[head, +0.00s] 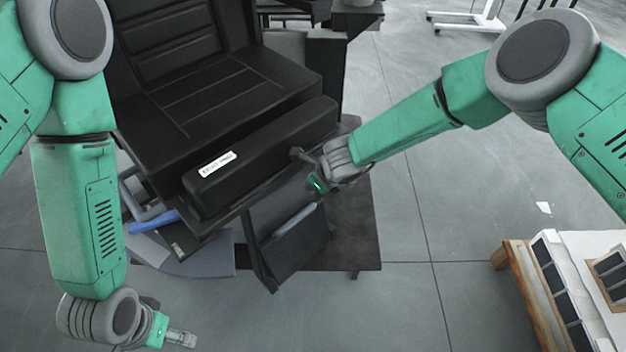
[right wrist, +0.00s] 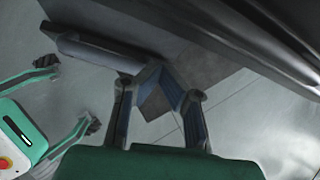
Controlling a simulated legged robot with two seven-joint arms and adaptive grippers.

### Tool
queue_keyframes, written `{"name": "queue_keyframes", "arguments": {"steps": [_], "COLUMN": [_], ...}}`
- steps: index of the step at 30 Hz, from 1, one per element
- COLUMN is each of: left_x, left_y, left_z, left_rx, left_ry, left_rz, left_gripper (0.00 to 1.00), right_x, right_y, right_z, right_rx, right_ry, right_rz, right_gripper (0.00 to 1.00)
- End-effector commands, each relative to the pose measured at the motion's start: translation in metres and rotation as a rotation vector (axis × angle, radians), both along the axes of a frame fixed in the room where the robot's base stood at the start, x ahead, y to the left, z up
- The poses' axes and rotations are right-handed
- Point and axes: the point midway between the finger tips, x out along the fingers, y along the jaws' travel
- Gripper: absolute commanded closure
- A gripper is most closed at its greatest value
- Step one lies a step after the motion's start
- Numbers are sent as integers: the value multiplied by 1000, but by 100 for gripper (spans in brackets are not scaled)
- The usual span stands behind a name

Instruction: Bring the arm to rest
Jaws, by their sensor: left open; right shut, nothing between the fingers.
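My left arm (head: 80,215) hangs down at the left of the head view. Its gripper (head: 182,338) is low near the bottom edge, open and empty, over the bare floor. My right arm (head: 410,130) reaches in from the right to the front edge of the black seat. Its gripper (head: 302,156) is shut with nothing held, close to the seat's front cushion; I cannot tell whether it touches. The right gripper's fingers also show in the right wrist view (right wrist: 158,105), partly behind a green housing.
A black padded seat (head: 215,95) with a white label (head: 217,164) stands at the centre. A dark panel (head: 295,250) and a blue part (head: 153,221) are below it. A wood-and-white structure (head: 555,285) is at the lower right. Grey floor (head: 430,225) is clear between.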

Motion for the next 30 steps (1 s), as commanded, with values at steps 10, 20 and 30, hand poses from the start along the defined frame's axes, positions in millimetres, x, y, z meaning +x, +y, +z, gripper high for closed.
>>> {"name": "queue_keyframes", "arguments": {"steps": [10,20,30], "left_x": [-1,0,0], "left_y": [0,0,0], "left_z": [1,1,1], "left_rx": [0,0,0], "left_ry": [1,1,1], "left_rz": [0,-1,0], "left_gripper": [24,24,24], "right_x": [0,-134,-315], "right_y": [-6,-131,-272], "right_z": [2,-57,-30], "right_rx": [-17,-542,-744], "right_ry": [-1,-45,-87], "right_rz": [26,816,1883], "right_gripper": [100,100,100]}}
